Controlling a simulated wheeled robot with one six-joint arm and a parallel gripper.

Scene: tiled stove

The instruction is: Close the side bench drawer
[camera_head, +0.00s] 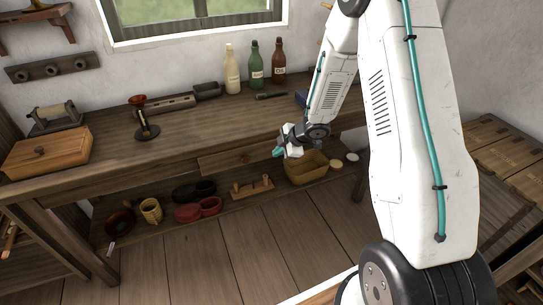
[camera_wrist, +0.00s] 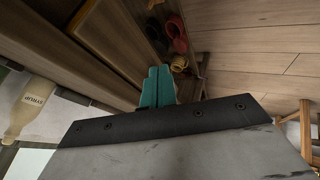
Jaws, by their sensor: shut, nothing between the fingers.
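The side bench (camera_head: 190,130) runs under the window. Its drawer (camera_head: 225,162) has a wooden front with a small knob and sits under the worktop, near the middle. I cannot tell how far the drawer stands out from the bench. My gripper (camera_head: 278,152) is just right of the drawer's knob, close to the front; whether it touches is unclear. In the wrist view, its teal fingers (camera_wrist: 157,86) are together with nothing between them, beside brown wooden boards of the bench. My wrist hides part of the drawer's right end.
Bottles (camera_head: 255,68) and a wooden box (camera_head: 46,153) stand on the worktop. The floor (camera_head: 240,250) in front is clear.

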